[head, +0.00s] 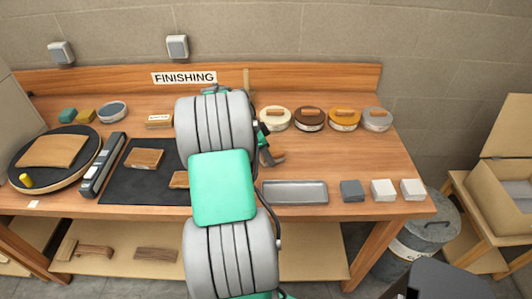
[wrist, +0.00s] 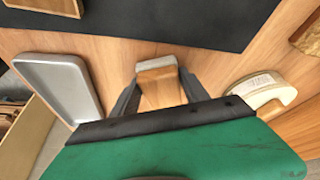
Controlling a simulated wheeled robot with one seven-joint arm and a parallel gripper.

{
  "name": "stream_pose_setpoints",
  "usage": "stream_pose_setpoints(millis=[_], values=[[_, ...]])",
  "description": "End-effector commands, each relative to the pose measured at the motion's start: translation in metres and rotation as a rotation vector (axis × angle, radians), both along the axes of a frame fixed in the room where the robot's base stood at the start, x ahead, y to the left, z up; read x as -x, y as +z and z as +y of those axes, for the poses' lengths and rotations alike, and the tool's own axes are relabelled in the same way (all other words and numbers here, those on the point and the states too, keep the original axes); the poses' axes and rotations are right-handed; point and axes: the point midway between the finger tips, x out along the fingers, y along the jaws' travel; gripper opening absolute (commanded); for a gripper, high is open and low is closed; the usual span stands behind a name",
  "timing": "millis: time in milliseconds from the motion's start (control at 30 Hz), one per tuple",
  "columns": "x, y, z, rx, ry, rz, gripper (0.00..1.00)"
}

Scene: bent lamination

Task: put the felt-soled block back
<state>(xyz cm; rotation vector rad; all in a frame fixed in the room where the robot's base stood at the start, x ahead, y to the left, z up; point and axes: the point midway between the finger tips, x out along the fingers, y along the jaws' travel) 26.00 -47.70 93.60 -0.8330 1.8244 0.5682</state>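The felt-soled block (wrist: 160,88) is wooden with a pale grey layer along its far end in the wrist view. My gripper (wrist: 160,84) has one dark finger on each side of it, close against its sides. In the head view my gripper (head: 264,143) is right of the black mat, partly hidden behind my arm. A brown wooden piece (head: 274,157) beside it appears to be the block. I cannot tell whether the block touches the bench. A dark mat (head: 120,188) with wooden pieces on it lies left of my arm; it also fills the top of the wrist view (wrist: 190,18).
A grey tray (head: 294,193) lies in front right, with small grey and white blocks (head: 383,190) beside it. Several round tins (head: 344,118) line the back right. A turntable (head: 20,177) and long tool (head: 102,165) stand left. Bare bench (head: 345,158) lies between tins and tray.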

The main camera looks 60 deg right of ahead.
Motion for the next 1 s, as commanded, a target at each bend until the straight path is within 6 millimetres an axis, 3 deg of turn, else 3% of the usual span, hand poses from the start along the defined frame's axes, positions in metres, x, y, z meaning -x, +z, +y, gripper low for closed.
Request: stream_pose_setpoints(millis=[233, 600, 1000], values=[[0.0, 0.001, 0.0, 0.0, 0.0, 0.0, 0.73], [-0.003, 0.01, 0.002, 0.002, 0.002, 0.0, 0.74], [-0.027, 0.097, 0.029, 0.001, 0.002, -0.002, 0.74]])
